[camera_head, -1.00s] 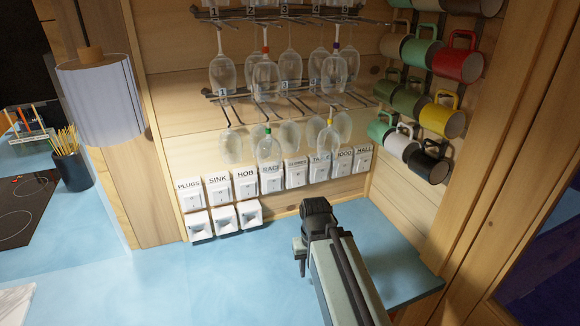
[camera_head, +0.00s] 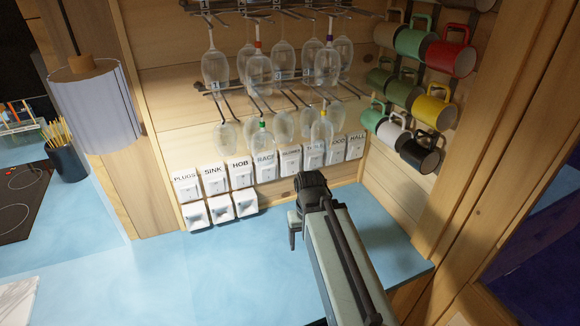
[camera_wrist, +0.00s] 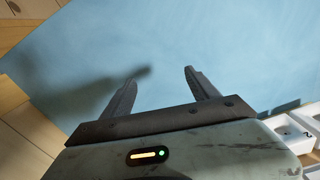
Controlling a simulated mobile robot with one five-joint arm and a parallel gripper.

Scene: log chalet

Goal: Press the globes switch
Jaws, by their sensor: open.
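A row of white labelled switches runs along the low part of the wood wall in the head view. The fifth one (camera_head: 290,161), between the switch that seems to read RAGE (camera_head: 265,168) and the one that seems to read TABLE (camera_head: 314,154), has a label too small to read; I cannot confirm which switch is globes. My gripper (camera_head: 293,242) is over the blue counter, in front of the row and apart from it, with its tips partly hidden by my arm. In the wrist view my gripper (camera_wrist: 160,76) is open and empty, with bare counter beyond its fingers.
Wine glasses (camera_head: 262,80) hang on racks above the switches. Coloured mugs (camera_head: 437,108) hang on the right wall. White sockets (camera_head: 219,208) sit below the left switches and also show in the wrist view (camera_wrist: 294,132).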

